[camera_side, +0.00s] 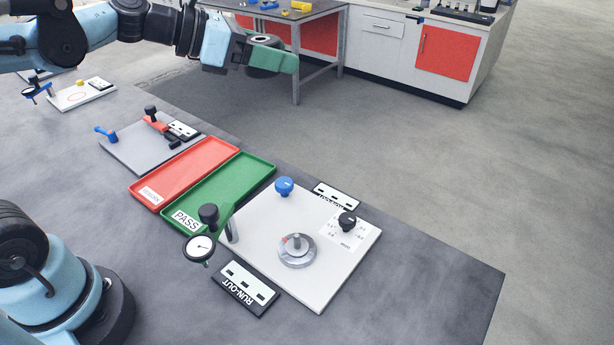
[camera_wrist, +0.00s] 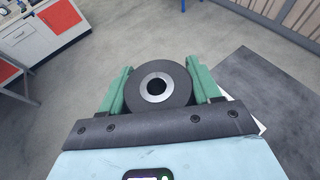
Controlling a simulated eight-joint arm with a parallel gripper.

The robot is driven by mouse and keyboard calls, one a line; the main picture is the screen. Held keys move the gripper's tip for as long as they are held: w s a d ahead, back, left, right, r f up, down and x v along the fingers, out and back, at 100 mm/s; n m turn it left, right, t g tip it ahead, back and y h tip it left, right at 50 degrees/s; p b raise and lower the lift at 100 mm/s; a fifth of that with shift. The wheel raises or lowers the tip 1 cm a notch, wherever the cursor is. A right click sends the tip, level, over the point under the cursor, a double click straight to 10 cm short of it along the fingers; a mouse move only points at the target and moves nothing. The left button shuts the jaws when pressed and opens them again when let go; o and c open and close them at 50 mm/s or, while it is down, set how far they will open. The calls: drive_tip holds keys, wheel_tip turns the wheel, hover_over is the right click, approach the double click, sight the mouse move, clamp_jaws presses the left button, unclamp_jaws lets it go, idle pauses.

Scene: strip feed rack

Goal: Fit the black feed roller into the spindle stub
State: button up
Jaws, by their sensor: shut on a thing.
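The black feed roller (camera_wrist: 177,84) has a metal hub with a dark bore. My gripper (camera_wrist: 157,84) is shut on it, with a green finger on either side. In the side view my gripper (camera_side: 272,60) is high at the top, well above the bench, and the roller (camera_side: 262,70) shows partly behind a green finger. The spindle stub (camera_side: 296,241) stands upright on a round metal base (camera_side: 297,256) on the white plate (camera_side: 335,262). The stub is bare, and the roller is far from it. The stub is not visible in the wrist view.
A dial gauge (camera_side: 200,247) on a green arm stands left of the stub. A blue knob (camera_side: 284,186) and a black knob (camera_side: 347,221) rise from the plate. The green PASS tray (camera_side: 262,166) and a red tray (camera_side: 143,184) lie to the left. The bench's right end is clear.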

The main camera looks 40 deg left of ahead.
drive_tip(key=s+d+f+m+g+h, duration=0.25)
drive_tip(key=d+f+m+g, duration=0.2)
drive_tip(key=d, duration=0.55)
drive_tip(key=s+d+f+m+g+h, duration=0.1)
drive_tip(key=d+f+m+g+h, duration=0.3)
drive_tip(key=d, duration=0.6)
drive_tip(key=s+d+f+m+g+y, duration=0.1)
drive_tip(key=s+d+f+m+g, duration=0.3)
drive_tip(key=s, duration=0.4)
drive_tip(key=s+d+f+m+g+y, duration=0.1)
drive_tip(key=s+d+f+m+g, duration=0.3)
drive_tip(key=s+d+m+g, duration=0.1)
drive_tip(key=s+d+g, duration=0.1)
drive_tip(key=s+d, duration=0.1)
drive_tip(key=d, duration=0.1)
drive_tip(key=shift+s+d+f+m, duration=0.35)
drive_tip(key=shift+s+d, duration=0.05)
drive_tip(key=shift+w+g, duration=0.1)
drive_tip(key=shift+g, duration=0.15)
hover_over(400, 313)
wheel_tip(400, 313, down, 7)
drive_tip(key=shift+r, duration=0.1)
drive_tip(key=shift+f, duration=1.9)
drive_tip(key=shift+f, duration=0.1)
